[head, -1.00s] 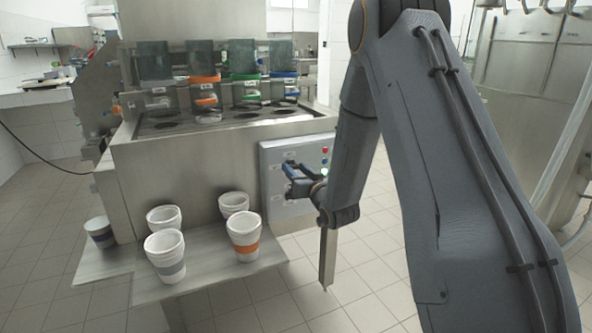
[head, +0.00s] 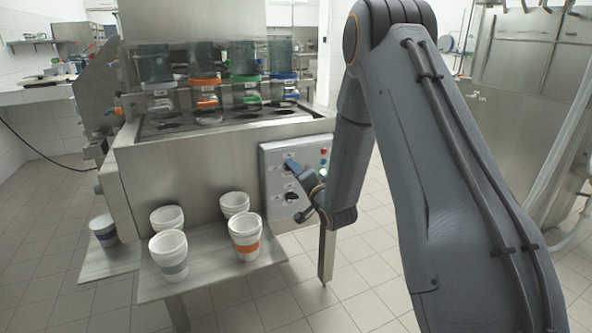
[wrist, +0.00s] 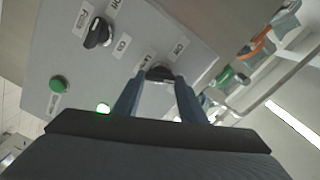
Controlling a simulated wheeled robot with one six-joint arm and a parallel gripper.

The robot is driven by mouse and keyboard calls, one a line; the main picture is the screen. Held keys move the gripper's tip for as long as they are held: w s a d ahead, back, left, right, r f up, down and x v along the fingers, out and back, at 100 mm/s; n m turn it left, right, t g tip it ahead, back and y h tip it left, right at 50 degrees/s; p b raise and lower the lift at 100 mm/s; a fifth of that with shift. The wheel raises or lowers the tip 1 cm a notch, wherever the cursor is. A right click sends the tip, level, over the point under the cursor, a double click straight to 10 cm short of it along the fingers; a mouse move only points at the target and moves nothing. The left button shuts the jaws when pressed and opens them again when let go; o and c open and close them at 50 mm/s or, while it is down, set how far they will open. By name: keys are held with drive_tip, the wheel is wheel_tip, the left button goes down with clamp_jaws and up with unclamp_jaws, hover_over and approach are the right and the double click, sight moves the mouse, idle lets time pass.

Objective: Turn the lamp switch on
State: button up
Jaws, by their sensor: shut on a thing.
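The grey control panel (head: 272,190) is on the machine's right front side, and it fills much of the wrist view (wrist: 60,40). My gripper (wrist: 159,82) has one finger on each side of a dark rotary switch (wrist: 160,72) and is shut on it. The switch has ON/OFF style labels beside it, and its name label is partly covered by a finger. In the head view my gripper (head: 298,172) is at the panel's upper part, and its fingers hide most of that switch. The switch's exact angle is hard to tell.
A second black switch (wrist: 98,33) sits on the same panel, with a green button (wrist: 60,83) and a lit green light (wrist: 103,107). Several paper cups, one with an orange band (head: 245,236), stand on the metal shelf (head: 215,277) below left. The floor at right is clear.

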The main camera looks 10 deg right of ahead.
drive_tip(key=m+p, duration=0.1)
drive_tip(key=m, duration=0.4)
drive_tip(key=shift+f, duration=0.1)
drive_tip(key=shift+m, duration=0.4)
drive_tip(key=o, duration=1.1)
drive_tip(key=shift+c, duration=0.2)
drive_tip(key=shift+s, duration=0.1)
drive_tip(key=s+d, duration=0.1)
drive_tip(key=s, duration=0.6)
drive_tip(key=shift+s+d, duration=0.25)
